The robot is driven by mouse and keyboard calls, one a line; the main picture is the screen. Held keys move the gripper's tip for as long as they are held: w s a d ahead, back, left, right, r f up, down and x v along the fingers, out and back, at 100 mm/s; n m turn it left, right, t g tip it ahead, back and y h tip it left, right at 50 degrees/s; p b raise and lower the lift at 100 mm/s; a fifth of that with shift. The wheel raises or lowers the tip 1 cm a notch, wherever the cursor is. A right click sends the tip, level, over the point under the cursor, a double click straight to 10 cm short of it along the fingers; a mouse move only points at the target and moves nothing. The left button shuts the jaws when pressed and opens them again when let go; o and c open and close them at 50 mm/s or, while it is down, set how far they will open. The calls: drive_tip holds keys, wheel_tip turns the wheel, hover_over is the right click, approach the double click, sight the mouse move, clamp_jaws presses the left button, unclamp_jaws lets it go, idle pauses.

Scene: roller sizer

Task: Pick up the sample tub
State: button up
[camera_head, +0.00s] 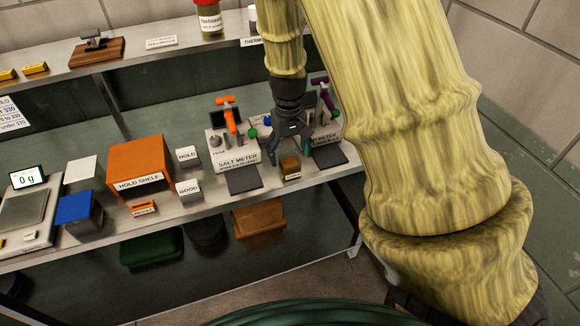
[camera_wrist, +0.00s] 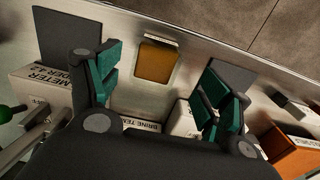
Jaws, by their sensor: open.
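The sample tub appears to be the small amber-brown tub (camera_head: 290,168) with a pale label on its front, upright on the bench in front of the meters. In the wrist view the same tub (camera_wrist: 157,63) shows from above as an amber square, just beyond and between the fingers. My gripper (camera_head: 288,152) points down close above and behind the tub, with its fingers apart. In the wrist view my gripper (camera_wrist: 162,85) has green-padded fingers spread wide with nothing between them. I cannot tell the exact height gap.
The salt meter (camera_head: 236,150) with an orange lever stands left of my gripper, and a second meter (camera_head: 327,138) with a purple lever stands right. Dark pads (camera_head: 244,179) (camera_head: 329,156) flank the tub. The orange hold shelf (camera_head: 140,165) and scale (camera_head: 27,212) are farther left.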

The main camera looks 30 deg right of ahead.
sight(290, 161)
drive_tip(key=shift+w+d+f+p, duration=0.15)
drive_tip(key=shift+f+p, duration=0.25)
drive_tip(key=shift+f, duration=0.5)
drive_tip(key=shift+w+d+f+p, duration=0.15)
drive_tip(key=shift+f+p, duration=0.25)
drive_tip(key=shift+f, duration=0.45)
drive_tip(key=shift+s+f, duration=0.1)
drive_tip(key=shift+f, duration=0.75)
drive_tip(key=c, duration=1.2)
drive_tip(key=shift+o, duration=0.2)
drive_tip(key=shift+r, duration=0.15)
